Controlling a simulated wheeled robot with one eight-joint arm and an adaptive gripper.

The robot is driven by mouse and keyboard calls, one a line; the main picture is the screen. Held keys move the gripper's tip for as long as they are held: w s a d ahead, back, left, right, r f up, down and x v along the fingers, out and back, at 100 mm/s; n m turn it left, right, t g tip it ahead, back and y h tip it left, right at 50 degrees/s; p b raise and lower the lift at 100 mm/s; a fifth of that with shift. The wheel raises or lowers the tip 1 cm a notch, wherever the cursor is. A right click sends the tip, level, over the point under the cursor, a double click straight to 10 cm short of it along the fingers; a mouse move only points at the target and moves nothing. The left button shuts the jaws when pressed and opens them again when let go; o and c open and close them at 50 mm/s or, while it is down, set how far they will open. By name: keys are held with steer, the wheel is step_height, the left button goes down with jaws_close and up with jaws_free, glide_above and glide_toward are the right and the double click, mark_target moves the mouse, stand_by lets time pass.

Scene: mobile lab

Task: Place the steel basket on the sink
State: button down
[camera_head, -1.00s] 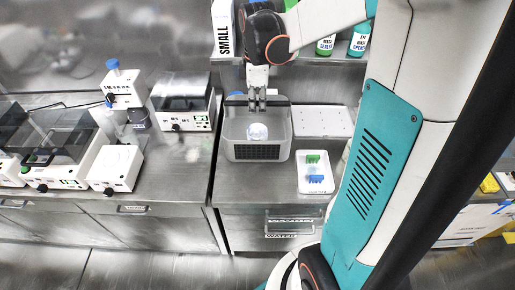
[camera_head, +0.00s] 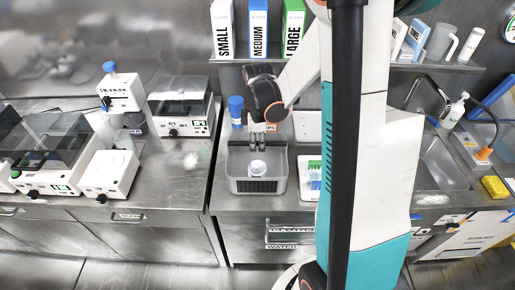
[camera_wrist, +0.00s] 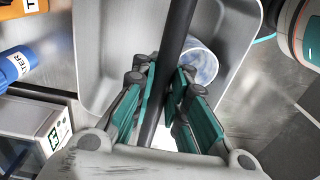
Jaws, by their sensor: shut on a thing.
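The steel basket (camera_head: 238,186) is a grey open-topped box with a slotted front. In the head view it is over the counter left of my arm; I cannot tell if it touches the surface. A small clear cup (camera_head: 257,168) is inside it, also seen in the wrist view (camera_wrist: 198,62). My gripper (camera_head: 261,148) points down into the basket. In the wrist view its teal pads (camera_wrist: 168,105) are shut on a dark bar of the basket, with the basket wall (camera_wrist: 105,45) around it. The sink (camera_head: 442,165) is at the right, partly hidden by my arm.
A blue-capped bottle (camera_head: 236,110) stands behind the basket. A white tray (camera_head: 309,178) with coloured items lies close to its right. Lab machines (camera_head: 182,112) fill the left counter. A shelf with boxes (camera_head: 258,30) is above. A yellow sponge (camera_head: 494,187) and soap bottle (camera_head: 454,112) are near the sink.

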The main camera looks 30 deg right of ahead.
steer(key=shift+f, duration=0.4)
steer(key=c, duration=2.1)
jaws_free()
steer(key=shift+f, duration=0.1)
steer(key=o, duration=0.5)
steer(key=shift+r, duration=0.2)
step_height(320, 180, up, 12)
steer(key=p, duration=0.3)
steer(key=shift+p, duration=0.3)
